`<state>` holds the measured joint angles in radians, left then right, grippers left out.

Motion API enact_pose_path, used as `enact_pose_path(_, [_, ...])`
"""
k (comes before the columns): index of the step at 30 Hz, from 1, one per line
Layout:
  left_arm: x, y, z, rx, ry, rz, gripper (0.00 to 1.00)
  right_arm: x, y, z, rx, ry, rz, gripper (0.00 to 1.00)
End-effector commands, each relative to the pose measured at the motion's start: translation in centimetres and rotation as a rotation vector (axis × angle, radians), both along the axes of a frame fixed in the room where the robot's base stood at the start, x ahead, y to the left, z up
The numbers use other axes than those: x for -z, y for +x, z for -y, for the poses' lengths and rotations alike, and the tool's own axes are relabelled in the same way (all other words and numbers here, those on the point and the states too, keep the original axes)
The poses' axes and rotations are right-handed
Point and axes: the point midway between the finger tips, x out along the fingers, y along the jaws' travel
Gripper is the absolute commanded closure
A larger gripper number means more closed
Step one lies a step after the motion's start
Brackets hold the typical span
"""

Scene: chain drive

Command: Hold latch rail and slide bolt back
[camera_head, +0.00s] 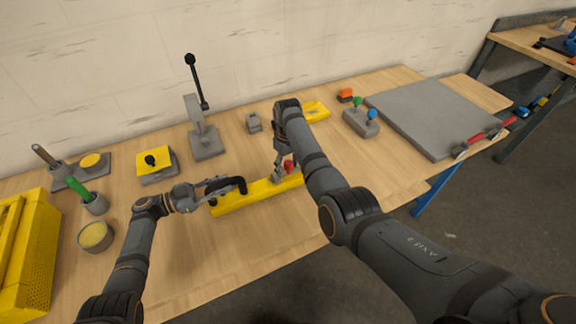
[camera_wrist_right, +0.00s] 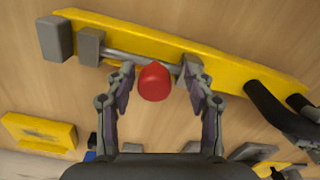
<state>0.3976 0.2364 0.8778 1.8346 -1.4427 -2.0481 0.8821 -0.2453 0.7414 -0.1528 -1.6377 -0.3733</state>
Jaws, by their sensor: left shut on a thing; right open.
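The yellow latch rail (camera_head: 258,194) lies on the workbench and also shows in the right wrist view (camera_wrist_right: 215,60). My left gripper (camera_head: 212,190) is shut on the black handle (camera_head: 241,183) at the rail's left end. The handle shows on the right of the right wrist view (camera_wrist_right: 266,108). A grey bolt rod (camera_wrist_right: 135,61) runs between grey blocks on the rail. Its red knob (camera_wrist_right: 154,82) also shows in the head view (camera_head: 289,165). My right gripper (camera_wrist_right: 160,85) is open, with one finger on each side of the knob. Contact cannot be told.
A lever press (camera_head: 203,135) and a yellow-topped box (camera_head: 156,162) stand behind. A button box (camera_head: 361,121) and a grey plate (camera_head: 435,112) lie to the right. A yellow bin (camera_head: 38,255) and cups stand left. The front bench strip is clear.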

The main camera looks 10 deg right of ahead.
Motion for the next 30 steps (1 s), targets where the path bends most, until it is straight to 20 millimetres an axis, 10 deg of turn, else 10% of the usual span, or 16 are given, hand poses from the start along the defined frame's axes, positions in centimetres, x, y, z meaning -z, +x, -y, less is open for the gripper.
enact_pose_path(5, [0.0, 0.0, 0.0, 0.0, -0.001, -0.001, 1.0, -0.7, 0.1, 0.1, 0.0, -0.001, 0.003, 0.46])
enact_pose_path(19, [0.0, 0.0, -0.1, -0.001, 0.0, 0.0, 1.0, -10.6, 0.1, 0.0, -0.001, 0.0, 0.002, 0.46])
enact_pose_path(30, [0.0, 0.0, -0.1, -0.001, 0.001, 0.0, 1.0, -12.0, 0.1, 0.0, 0.0, 0.0, 0.0, 0.46])
